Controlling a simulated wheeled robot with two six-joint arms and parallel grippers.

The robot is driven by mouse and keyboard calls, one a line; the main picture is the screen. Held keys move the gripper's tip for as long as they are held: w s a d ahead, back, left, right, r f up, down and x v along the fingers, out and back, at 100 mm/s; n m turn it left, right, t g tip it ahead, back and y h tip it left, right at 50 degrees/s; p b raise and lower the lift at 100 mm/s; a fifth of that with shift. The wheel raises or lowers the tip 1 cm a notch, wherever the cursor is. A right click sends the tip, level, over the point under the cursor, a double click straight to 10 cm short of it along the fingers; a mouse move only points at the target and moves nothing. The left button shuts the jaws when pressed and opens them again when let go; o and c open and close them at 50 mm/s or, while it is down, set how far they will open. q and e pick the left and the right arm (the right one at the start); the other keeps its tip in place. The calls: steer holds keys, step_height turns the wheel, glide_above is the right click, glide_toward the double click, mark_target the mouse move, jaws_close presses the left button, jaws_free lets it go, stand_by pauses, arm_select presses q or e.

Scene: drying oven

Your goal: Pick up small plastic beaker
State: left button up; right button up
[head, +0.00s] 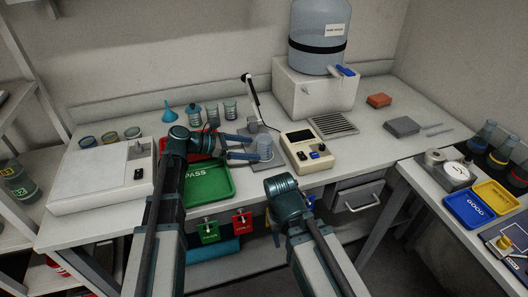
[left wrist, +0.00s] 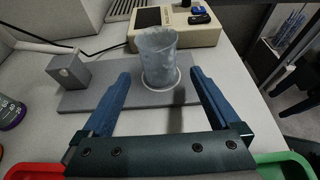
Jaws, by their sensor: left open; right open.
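A small translucent plastic beaker (head: 264,148) stands upright on a grey stand base in the head view. In the left wrist view the beaker (left wrist: 157,58) stands inside a pale ring on the flat grey plate (left wrist: 105,98). My left gripper (head: 249,147) is open, with its two blue fingers pointing at the beaker. In the left wrist view the left gripper's fingertips (left wrist: 159,75) lie to either side of the beaker, with gaps between them and it. My right gripper (head: 287,200) is low in front of the bench; its fingers are mostly hidden.
A meter box (head: 306,150) stands just right of the beaker. A green PASS tray (head: 208,184) and a red tray (head: 200,146) lie beside my left arm. Several glass beakers (head: 212,114) and a blue funnel (head: 170,112) stand behind. A water dispenser (head: 318,60) stands at the back.

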mark_target(263, 140)
arm_select(q)
steer(key=shift+w+d+f, duration=0.1)
steer(key=shift+d, duration=0.15)
steer(key=b+x, duration=0.2)
steer(key=x, duration=0.3)
jaws_close()
stand_by(0.5)
step_height(263, 140, up, 4)
steer(key=p, duration=0.4)
steer(key=shift+f, duration=0.1)
steer(key=shift+s+a+r+p, duration=0.1)
steer(key=shift+s+r+p, duration=0.1)
steer(key=shift+s, duration=2.4)
steer(key=shift+s+r+p, duration=0.15)
steer(key=shift+s+r, duration=0.05)
steer(key=shift+s, duration=2.45)
steer(key=shift+s+a+r+p, duration=0.1)
steer(key=shift+s+r+p, duration=0.1)
steer(key=shift+s, duration=2.4)
steer(key=shift+s, duration=0.1)
steer(key=shift+d, duration=0.15)
